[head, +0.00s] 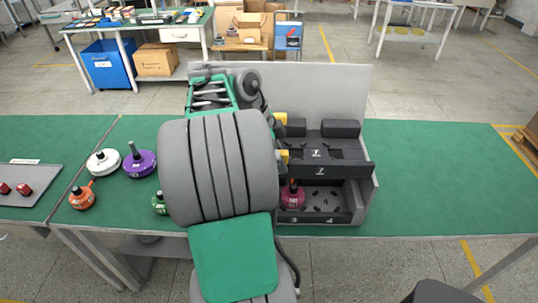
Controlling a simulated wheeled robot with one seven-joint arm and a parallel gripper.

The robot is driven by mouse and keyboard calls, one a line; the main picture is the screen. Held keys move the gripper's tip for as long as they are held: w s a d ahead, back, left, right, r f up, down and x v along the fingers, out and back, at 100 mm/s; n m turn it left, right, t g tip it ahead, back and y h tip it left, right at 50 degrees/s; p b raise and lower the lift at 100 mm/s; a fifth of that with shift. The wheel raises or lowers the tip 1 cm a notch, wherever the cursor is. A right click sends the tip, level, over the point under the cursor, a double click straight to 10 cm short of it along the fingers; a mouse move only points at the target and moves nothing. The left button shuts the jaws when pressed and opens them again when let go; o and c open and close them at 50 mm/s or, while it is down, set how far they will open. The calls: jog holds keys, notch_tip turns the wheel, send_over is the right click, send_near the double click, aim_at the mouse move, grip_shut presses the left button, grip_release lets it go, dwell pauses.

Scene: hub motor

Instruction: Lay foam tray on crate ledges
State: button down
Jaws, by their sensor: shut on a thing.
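The dark foam tray (346,154) is over the back part of the grey crate (369,198), right of my arm. Its front face bears a small white mark. My gripper (282,138) shows only as yellow fingertips at the tray's left side, shut on it; my grey and green arm hides the rest. The crate's open front shows compartments marked 3 and 4 below the tray. A magenta hub motor (292,197) stands in the left one; the right one looks empty. The crate ledges are hidden, and I cannot tell whether the tray touches them.
A grey panel (335,88) stands behind the crate. White (103,162), purple (139,161), orange (81,198) and green (158,203) motors stand left of my arm. A grey tray (30,180) with red parts lies far left. The green bench (440,180) is clear at right.

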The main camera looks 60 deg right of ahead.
jog(key=shift+s+f+b, duration=0.35)
jog(key=shift+f+b, duration=0.15)
jog(key=shift+f, duration=0.05)
notch_tip(320, 180, down, 11)
jog(key=b, duration=0.9)
jog(key=shift+b, duration=0.3)
jog(key=shift+f+b, duration=0.6)
jog(key=shift+b, duration=0.1)
jog(key=c, duration=1.2)
grip_release()
jog(key=shift+o, duration=0.2)
jog(key=shift+r, duration=0.1)
jog(key=p+v, duration=0.2)
jog(key=v, duration=0.5)
jog(key=shift+w+r, duration=0.15)
jog(key=shift+r, duration=0.15)
